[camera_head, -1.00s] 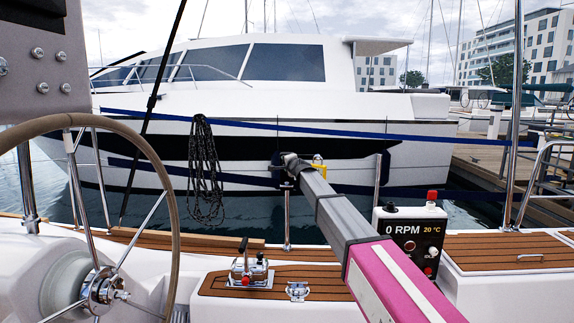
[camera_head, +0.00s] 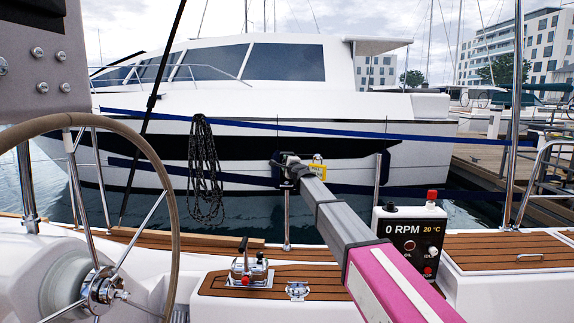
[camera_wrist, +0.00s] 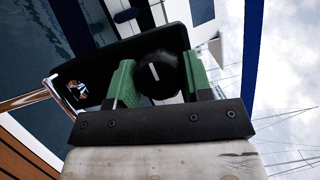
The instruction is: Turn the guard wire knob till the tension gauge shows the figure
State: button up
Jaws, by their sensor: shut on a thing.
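My gripper (camera_wrist: 160,88) is shut on a round black knob (camera_wrist: 158,66) with a white line on its face. In the wrist view, one green finger pad is on each side of the knob, and the white line is near upright, leaning slightly left. Behind the knob is a dark panel with rounded ends (camera_wrist: 95,75). In the head view my gripper (camera_head: 289,165) is small and far out over the rail, and the knob is hidden there. A small yellow piece (camera_head: 318,160) shows just right of my gripper. I see no readable tension gauge or figure.
A steering wheel (camera_head: 172,215) stands at the left. A black engine panel (camera_head: 403,240) reads 0 RPM and 20 °C. A throttle lever (camera_head: 247,268) stands on the teak seat. Black rope (camera_head: 204,170) hangs beyond, before a white motor yacht (camera_head: 270,110).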

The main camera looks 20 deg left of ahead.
jog(key=shift+s+a+m, duration=0.1)
jog(key=shift+m, duration=0.2)
dwell(0.5)
jog(key=o, duration=0.9)
jog(key=v, duration=1)
jog(key=shift+s+f, duration=0.2)
jog(key=shift+s, duration=0.1)
jog(key=shift+d, duration=0.25)
